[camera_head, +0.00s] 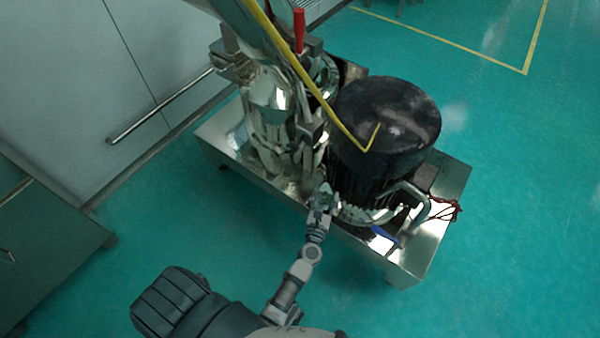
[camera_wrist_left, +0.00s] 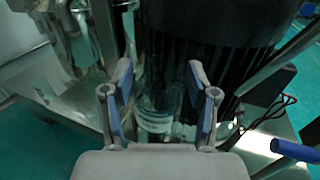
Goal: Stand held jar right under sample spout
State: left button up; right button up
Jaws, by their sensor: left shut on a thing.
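My left gripper (camera_head: 322,200) is at the front edge of the steel machine base, between the shiny metal vessel and the black motor. The jar looks upright. In the head view the gripper and the small scale make the jar hard to make out. I cannot clearly pick out the sample spout in either view, nor tell whether the jar stands under it or touches the base. My right gripper is not in view.
The black ribbed motor (camera_head: 385,130) stands close to the gripper's right. The polished vessel (camera_head: 268,105) is behind and left. A blue-handled lever (camera_head: 385,236) and bent pipe (camera_head: 425,205) are at the right of the base (camera_head: 440,235). The green floor in front is clear.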

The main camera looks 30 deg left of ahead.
pick_arm(q)
jog(key=w+a+f+b, duration=0.1)
jog(key=a, duration=0.4)
jog(key=w+a+f, duration=0.2)
jog(key=a, duration=0.2)
jog(key=w+a+f+b, duration=0.1)
jog(key=w+a, duration=0.1)
jog(key=a, duration=0.3)
jog(key=shift+a+f+b, duration=0.25)
jog(key=shift+a+b, duration=0.05)
jog(key=shift+b, duration=0.05)
jog(key=shift+f, duration=0.15)
jog(key=shift+w+a, duration=0.1)
jog(key=shift+a, duration=0.15)
jog(key=shift+a+f, duration=0.1)
jog(key=shift+a, duration=0.15)
jog(key=o, duration=1.2)
jog(key=shift+c, duration=0.2)
jog(key=shift+o, duration=0.6)
jog(key=shift+d, duration=0.1)
jog(key=shift+d+r, duration=0.2)
jog(key=shift+d, duration=0.2)
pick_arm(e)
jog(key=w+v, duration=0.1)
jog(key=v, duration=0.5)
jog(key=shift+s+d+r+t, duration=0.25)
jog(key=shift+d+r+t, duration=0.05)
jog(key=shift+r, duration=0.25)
